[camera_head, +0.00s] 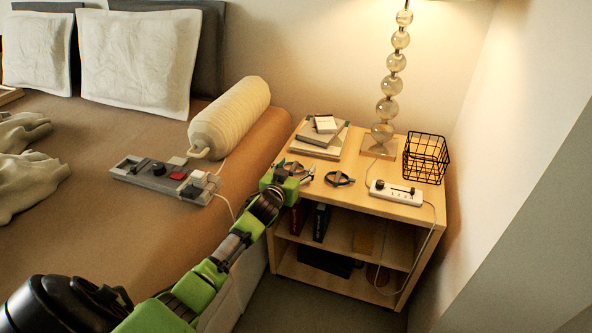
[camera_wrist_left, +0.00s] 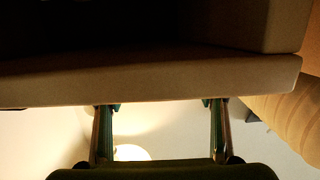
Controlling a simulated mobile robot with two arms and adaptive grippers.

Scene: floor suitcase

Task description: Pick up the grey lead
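A grey strip (camera_head: 165,178) with a red switch lies on the bed. A thin pale lead (camera_head: 231,207) runs from its right end over the bed edge. A white strip (camera_head: 395,192) lies on the bedside table, and a second thin lead (camera_head: 433,238) loops down from it past the table's right side. I cannot tell surely which lead is the grey one. My left gripper (camera_head: 294,170) is at the table's left edge. My right gripper is out of view.
The bedside table (camera_head: 322,190) holds books (camera_head: 318,140), a lamp (camera_head: 380,146), a black wire basket (camera_head: 426,158) and a small dark object (camera_head: 340,179). A cream bolster (camera_head: 230,117) lies on the bed left of my gripper; it also shows in the wrist view (camera_wrist_left: 285,120).

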